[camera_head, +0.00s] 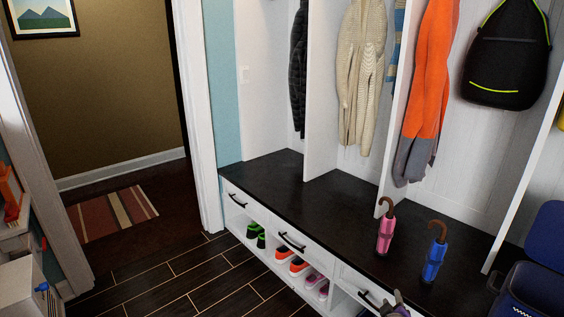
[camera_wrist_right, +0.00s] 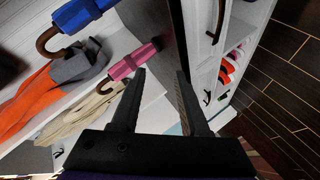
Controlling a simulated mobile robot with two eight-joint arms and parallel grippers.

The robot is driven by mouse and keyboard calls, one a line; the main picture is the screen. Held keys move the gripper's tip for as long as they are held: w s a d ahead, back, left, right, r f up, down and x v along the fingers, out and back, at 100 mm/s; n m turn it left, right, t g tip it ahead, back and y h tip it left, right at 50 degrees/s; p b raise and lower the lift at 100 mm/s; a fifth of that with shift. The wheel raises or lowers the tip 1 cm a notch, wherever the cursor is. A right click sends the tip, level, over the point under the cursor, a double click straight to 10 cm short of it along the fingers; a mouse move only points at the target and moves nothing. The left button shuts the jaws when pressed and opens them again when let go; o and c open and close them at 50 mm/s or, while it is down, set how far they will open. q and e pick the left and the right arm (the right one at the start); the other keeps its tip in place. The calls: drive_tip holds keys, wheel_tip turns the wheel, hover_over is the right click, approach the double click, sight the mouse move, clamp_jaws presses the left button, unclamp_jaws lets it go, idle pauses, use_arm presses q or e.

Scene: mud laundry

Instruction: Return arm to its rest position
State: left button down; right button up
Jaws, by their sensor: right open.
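My right gripper (camera_head: 396,304) shows at the bottom edge of the head view, in front of the bench's drawer fronts. In the right wrist view its two dark fingers (camera_wrist_right: 160,88) are apart with nothing between them. A pink umbrella (camera_head: 385,232) with a brown hooked handle stands on the dark bench top (camera_head: 285,190). A blue umbrella (camera_head: 434,258) stands to its right. The pink umbrella (camera_wrist_right: 133,62) and blue umbrella (camera_wrist_right: 82,14) also show in the wrist view, apart from the fingers. My left gripper is not in view.
Coats hang in the cubbies, including an orange jacket (camera_head: 427,90) and a cream cardigan (camera_head: 360,75). A black backpack (camera_head: 507,55) hangs at the upper right. A dark blue bin (camera_head: 535,285) is at the lower right. Shoes (camera_head: 292,263) sit below the drawers. The tiled floor (camera_head: 200,285) at left is clear.

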drive_tip(key=s+a+r+m+g+y, duration=0.1)
drive_tip(key=s+a+r+m+g, duration=0.15)
drive_tip(key=s, duration=0.55)
drive_tip(key=s+a+r+m+g, duration=0.2)
drive_tip(key=s+a+r, duration=0.2)
drive_tip(key=s, duration=0.4)
drive_tip(key=s+a+f+m+g+y, duration=0.1)
drive_tip(key=s+a, duration=0.2)
drive_tip(key=s, duration=0.5)
drive_tip(key=s+a+m+g+y+p, duration=0.1)
drive_tip(key=s+a+g, duration=0.15)
drive_tip(key=s, duration=0.55)
drive_tip(key=s+a+f+m+g+y, duration=0.15)
drive_tip(key=s+a, duration=0.25)
drive_tip(key=s, duration=0.4)
use_arm(q)
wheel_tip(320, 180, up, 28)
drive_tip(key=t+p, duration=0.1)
drive_tip(key=p, duration=2.2)
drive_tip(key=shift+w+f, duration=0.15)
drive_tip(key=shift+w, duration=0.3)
use_arm(e)
wheel_tip(320, 180, up, 27)
drive_tip(key=w+t, duration=0.1)
drive_tip(key=t, duration=0.1)
drive_tip(key=shift+w+n, duration=0.35)
drive_tip(key=shift+n, duration=0.05)
